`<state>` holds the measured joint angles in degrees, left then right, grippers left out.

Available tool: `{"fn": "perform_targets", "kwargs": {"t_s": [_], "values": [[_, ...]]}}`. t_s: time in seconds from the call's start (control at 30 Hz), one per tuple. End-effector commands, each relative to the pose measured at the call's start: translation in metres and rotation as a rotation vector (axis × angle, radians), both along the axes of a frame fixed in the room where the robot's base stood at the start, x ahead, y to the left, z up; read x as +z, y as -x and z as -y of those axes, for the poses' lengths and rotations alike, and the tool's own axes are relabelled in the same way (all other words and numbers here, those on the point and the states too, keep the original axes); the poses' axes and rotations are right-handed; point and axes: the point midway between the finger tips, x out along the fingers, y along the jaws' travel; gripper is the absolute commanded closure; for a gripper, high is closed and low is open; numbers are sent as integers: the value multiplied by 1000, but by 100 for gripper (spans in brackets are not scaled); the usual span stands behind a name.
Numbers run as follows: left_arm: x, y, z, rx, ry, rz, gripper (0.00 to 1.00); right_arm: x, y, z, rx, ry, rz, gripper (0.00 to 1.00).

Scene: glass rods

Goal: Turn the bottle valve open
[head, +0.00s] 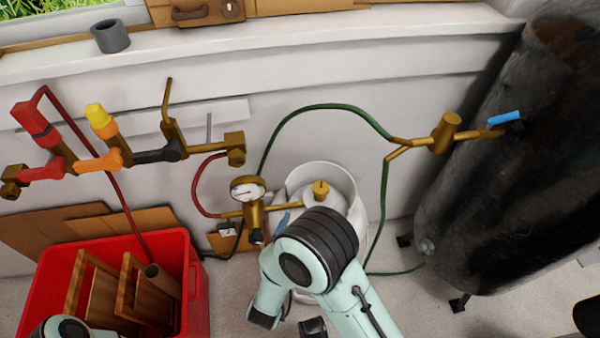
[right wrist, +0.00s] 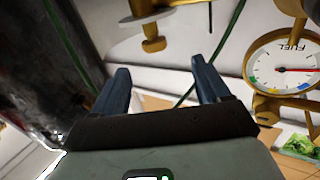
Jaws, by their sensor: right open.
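A white bottle (head: 345,180) stands at the middle of the head view, against the wall. A brass valve (head: 321,190) sits on its top, left of its centre. A brass fitting with a round gauge (head: 247,190) is just left of it. My right arm covers the bottle's front and lower part, and its gripper is not clear there. In the right wrist view my right gripper (right wrist: 160,88) is open, with nothing between its dark blue fingers. A brass fitting with a disc (right wrist: 153,42) shows beyond the fingertips; I cannot tell which fitting it is. My left gripper is out of view.
A large black tank (head: 510,170) stands right, with a brass valve (head: 445,132) and blue handle (head: 506,118). Green hoses (head: 300,117) run around the bottle. A red crate (head: 195,290) holding wooden pieces stands left. Brass pipework with red, orange and yellow parts (head: 98,120) hangs upper left.

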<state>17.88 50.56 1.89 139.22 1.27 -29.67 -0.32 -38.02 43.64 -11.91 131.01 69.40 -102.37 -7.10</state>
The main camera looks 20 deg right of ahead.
Motion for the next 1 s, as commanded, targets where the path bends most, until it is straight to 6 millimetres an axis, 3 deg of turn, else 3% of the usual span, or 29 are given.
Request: {"fn": "perform_targets", "kwargs": {"t_s": [0.1,0.23,0.73,1.0], "values": [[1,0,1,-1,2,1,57,2,12,3,-44,33,-19,24],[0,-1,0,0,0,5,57,2,8,10,-56,37,-22,24],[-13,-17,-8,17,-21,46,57,2,-58,81,-55,36,-20,24],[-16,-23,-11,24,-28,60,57,2,-77,100,-53,35,-20,24]]}}
